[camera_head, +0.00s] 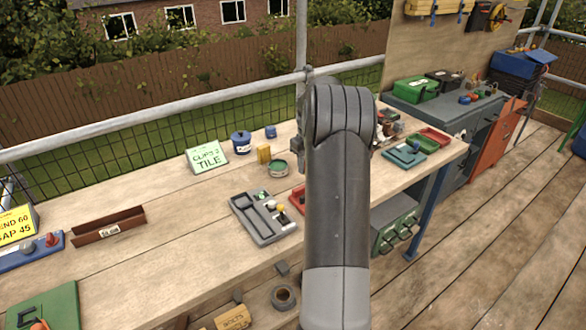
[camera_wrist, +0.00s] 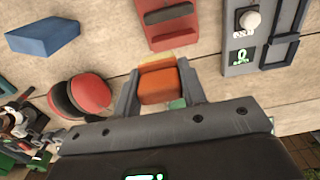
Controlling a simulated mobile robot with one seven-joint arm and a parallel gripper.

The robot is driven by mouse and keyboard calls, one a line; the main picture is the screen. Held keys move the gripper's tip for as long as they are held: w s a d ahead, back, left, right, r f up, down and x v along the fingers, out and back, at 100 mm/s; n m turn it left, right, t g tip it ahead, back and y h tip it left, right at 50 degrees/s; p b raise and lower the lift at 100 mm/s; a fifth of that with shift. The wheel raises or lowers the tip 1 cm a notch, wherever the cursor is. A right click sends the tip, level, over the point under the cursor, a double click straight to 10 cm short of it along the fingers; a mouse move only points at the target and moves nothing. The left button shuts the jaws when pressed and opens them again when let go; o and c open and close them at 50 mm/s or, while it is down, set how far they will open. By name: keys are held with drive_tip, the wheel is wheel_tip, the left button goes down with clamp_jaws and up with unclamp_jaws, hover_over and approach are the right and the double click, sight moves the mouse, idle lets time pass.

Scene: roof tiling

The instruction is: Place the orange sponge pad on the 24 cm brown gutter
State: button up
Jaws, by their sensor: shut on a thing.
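My gripper (camera_wrist: 158,88) is shut on the orange sponge pad (camera_wrist: 157,86) in the wrist view, with one finger on each side of it. The pad appears to be above the wooden bench; its exact height is hard to tell. In the head view my arm hides both gripper and pad. The brown gutter (camera_head: 108,226) is a short open channel with a white label too small to read. It lies on the left part of the bench, well left of my arm. It is not in the wrist view.
A grey compartment tray (camera_head: 262,219) lies between the gutter and my arm. A green sign (camera_head: 207,158), blue pot (camera_head: 241,142) and green tin (camera_head: 278,168) stand behind it. Bare bench lies right of the gutter.

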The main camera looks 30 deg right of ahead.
drive_tip(key=shift+s+d+r, duration=0.45)
drive_tip(key=shift+s+d, duration=0.05)
drive_tip(key=shift+s, duration=0.15)
drive_tip(key=w+a, duration=1)
drive_tip(key=a, duration=0.3)
hover_over(125, 212)
drive_tip(key=s+d, duration=0.1)
drive_tip(key=s, duration=0.1)
wheel_tip(125, 212, down, 6)
drive_tip(key=shift+s+d+r, duration=0.15)
drive_tip(key=shift+a+f, duration=0.3)
drive_tip(key=shift+a, duration=0.2)
drive_tip(key=shift+f, duration=2)
